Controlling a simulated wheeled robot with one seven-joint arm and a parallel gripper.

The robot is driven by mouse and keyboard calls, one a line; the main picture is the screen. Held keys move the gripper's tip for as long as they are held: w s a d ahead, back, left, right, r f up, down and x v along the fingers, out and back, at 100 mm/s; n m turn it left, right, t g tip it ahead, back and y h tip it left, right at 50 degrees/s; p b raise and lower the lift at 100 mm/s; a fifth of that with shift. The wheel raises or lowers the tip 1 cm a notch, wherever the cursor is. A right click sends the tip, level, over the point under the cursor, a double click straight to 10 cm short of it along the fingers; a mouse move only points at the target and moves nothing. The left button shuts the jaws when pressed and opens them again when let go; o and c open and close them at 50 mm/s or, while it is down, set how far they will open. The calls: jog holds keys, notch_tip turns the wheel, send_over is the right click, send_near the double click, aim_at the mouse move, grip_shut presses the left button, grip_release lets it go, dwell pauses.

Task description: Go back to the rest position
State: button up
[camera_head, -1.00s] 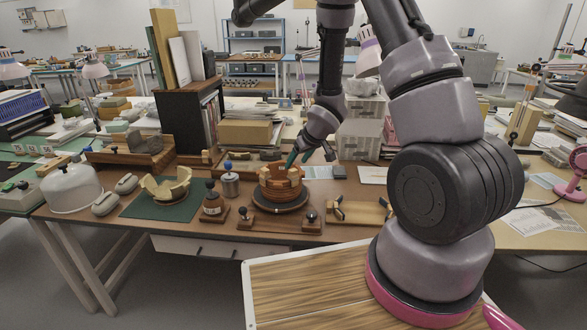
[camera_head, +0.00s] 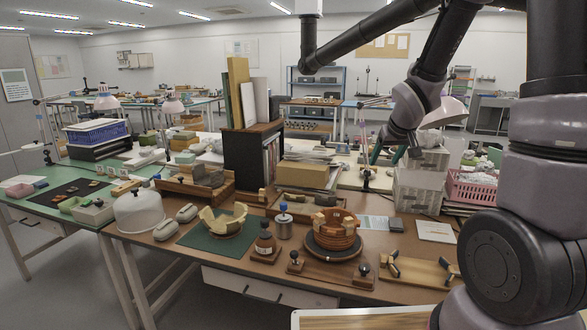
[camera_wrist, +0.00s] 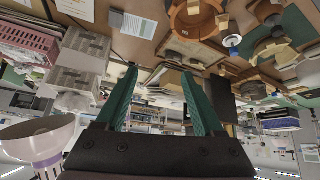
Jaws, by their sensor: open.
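My gripper (camera_head: 384,156) is raised above the back of the workbench, in front of the stacked white boxes. In the wrist view its two green fingers (camera_wrist: 158,100) stand wide apart with nothing between them. The orange-brown pot (camera_head: 333,228) of joined sherds sits on a dark round turntable on a wooden base, well below and left of the gripper. It also shows in the wrist view (camera_wrist: 193,17), which is upside down. Pale sherds (camera_head: 222,222) stand in a ring on a green mat (camera_head: 196,236) at the left.
A bottle (camera_head: 265,243) and a metal canister (camera_head: 284,222) stand between mat and turntable. A wooden tray (camera_head: 424,271) lies right of the pot. White boxes (camera_head: 418,190), a pink basket (camera_head: 472,188) and a lamp (camera_head: 445,112) crowd the right. The air above the bench front is clear.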

jog(key=s+a+r+m+y, duration=0.1)
jog(key=s+r+m, duration=0.1)
jog(key=s+r, duration=0.7)
jog(key=s+a+r+m, duration=0.1)
jog(key=s+r+m, duration=0.1)
jog(key=s+r, duration=0.6)
jog(key=shift+s+r+m+y, duration=0.35)
jog(key=shift+s+m+y, duration=0.05)
jog(key=shift+s, duration=2.7)
